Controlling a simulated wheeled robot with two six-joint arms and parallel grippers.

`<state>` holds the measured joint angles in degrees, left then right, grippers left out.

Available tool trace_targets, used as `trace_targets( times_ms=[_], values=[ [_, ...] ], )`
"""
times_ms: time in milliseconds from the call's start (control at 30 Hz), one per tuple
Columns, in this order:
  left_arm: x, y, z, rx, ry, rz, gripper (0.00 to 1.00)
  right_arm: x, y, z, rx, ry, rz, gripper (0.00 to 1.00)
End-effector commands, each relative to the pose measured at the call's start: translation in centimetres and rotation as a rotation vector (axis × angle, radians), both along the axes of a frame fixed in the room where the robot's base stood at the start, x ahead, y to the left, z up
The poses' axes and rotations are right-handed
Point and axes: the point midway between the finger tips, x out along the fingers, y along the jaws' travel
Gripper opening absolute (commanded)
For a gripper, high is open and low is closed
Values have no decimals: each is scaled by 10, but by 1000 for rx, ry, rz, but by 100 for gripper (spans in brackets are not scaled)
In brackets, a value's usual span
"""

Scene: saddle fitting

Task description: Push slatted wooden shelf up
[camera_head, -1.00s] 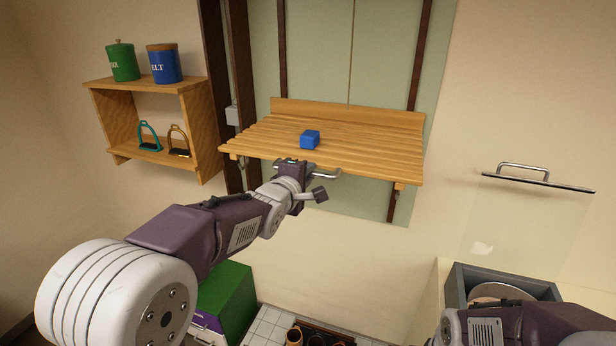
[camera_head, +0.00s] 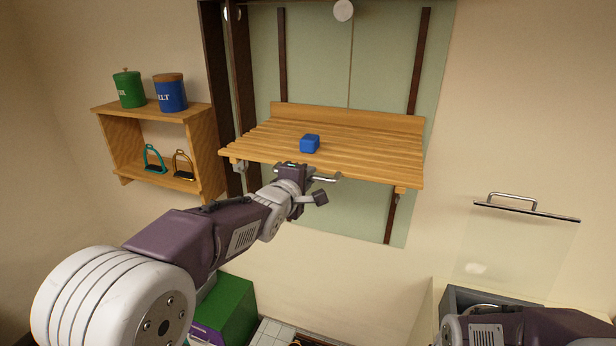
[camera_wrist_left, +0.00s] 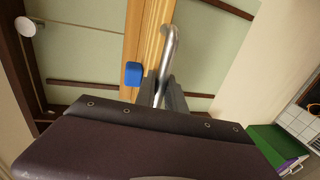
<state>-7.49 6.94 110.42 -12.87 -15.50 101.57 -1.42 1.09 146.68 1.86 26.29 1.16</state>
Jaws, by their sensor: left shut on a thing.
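The slatted wooden shelf (camera_head: 375,153) stands out level from a pale green wall panel, between dark vertical rails. A blue block (camera_head: 310,144) rests on its slats, left of the middle. A metal bar handle (camera_head: 325,178) is under the shelf's front edge. My left gripper (camera_head: 303,172) is at the front edge and shut on this handle. In the left wrist view the fingers (camera_wrist_left: 163,92) close around the handle (camera_wrist_left: 170,50), with the blue block (camera_wrist_left: 133,74) beside them. My right arm shows at the bottom right, but its gripper is out of view.
A wooden wall box (camera_head: 155,112) on the left carries a green canister (camera_head: 129,89), a blue canister (camera_head: 171,93) and two stirrups. A glass panel with a handle (camera_head: 512,204) is at the right, above a grey box (camera_head: 480,297). A green cabinet (camera_head: 230,305) stands below.

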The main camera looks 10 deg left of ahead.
Motion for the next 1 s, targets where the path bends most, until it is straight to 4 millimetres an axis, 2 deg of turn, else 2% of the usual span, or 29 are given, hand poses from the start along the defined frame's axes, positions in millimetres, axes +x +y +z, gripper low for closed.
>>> trace_targets(
  times_ms=[33, 67, 100, 167, 200, 467, 567, 800, 1000],
  values=[
    [1, 0, 9, -4, -21, -1, 0, 0, 0, 1, 0, 0, 0, 36],
    [1, 0, 9, -4, -22, -1, 0, 0, 0, 1, 0, 0, 0, 36],
    [1, 0, 10, -4, -22, -1, 17, 0, 0, 1, 0, 0, 0, 36],
    [1, 0, 10, -5, -23, -1, 34, 0, 0, 1, 0, 0, 0, 36],
    [1, 0, 9, -4, -22, -1, 35, 0, 0, 1, 0, 0, 0, 36],
    [0, 0, 6, -3, -14, 0, 35, 0, 0, 0, 0, 0, 0, 36],
    [-6, 1, 5, -2, -13, 0, 35, 0, 0, -3, 0, 0, 0, 36],
    [-46, 9, 15, -3, -17, 1, 35, 0, 0, -14, 0, 0, 0, 36],
    [-78, 15, 25, -2, -17, 0, 35, 0, 0, -8, 0, 0, 0, 36]
  ],
)
